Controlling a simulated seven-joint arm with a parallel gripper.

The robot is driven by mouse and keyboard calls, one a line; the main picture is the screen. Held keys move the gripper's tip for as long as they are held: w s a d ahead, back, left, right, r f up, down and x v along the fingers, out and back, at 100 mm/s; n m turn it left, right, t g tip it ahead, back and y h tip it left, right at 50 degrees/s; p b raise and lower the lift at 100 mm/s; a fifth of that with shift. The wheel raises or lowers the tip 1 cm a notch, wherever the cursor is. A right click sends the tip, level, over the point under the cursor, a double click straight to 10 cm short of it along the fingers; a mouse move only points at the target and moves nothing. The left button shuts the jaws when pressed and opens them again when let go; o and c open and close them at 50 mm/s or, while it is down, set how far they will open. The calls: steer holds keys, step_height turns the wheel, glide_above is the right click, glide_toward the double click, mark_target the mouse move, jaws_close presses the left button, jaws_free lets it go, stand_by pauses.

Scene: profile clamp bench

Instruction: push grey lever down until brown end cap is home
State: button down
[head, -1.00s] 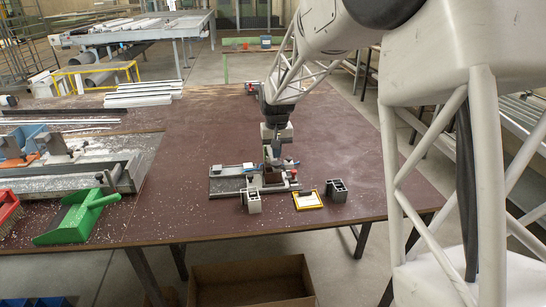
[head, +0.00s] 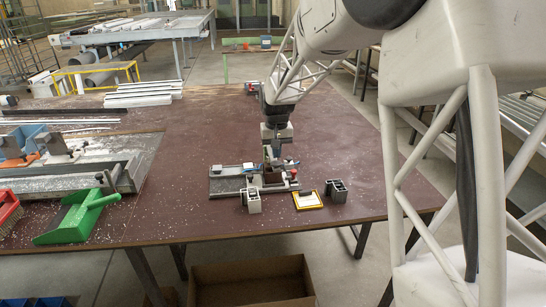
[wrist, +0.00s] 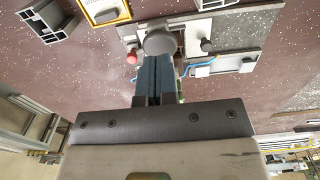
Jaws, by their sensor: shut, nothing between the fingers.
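The clamp fixture (head: 226,186) lies on the brown bench, with a dark base plate and a red knob (wrist: 132,57) at one side. In the wrist view a round grey end (wrist: 160,42), apparently of the grey lever, lies right at the tips of my gripper (wrist: 160,60). My gripper's two blue fingers are together with nothing between them. I cannot tell whether they touch the lever. In the head view my gripper (head: 271,158) points down over the right part of the fixture.
A green dustpan (head: 72,222) and a metal rail fixture (head: 60,180) are at the left. The bench behind the fixture is mostly clear.

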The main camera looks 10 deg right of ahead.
mark_target(276, 163)
steer(key=shift+f, duration=0.15)
steer(key=shift+f, duration=0.9)
steer(key=shift+f, duration=1.2)
steer(key=shift+r, duration=0.1)
stand_by(0.5)
steer(key=shift+r, duration=4.15)
steer(key=shift+s+r, duration=0.1)
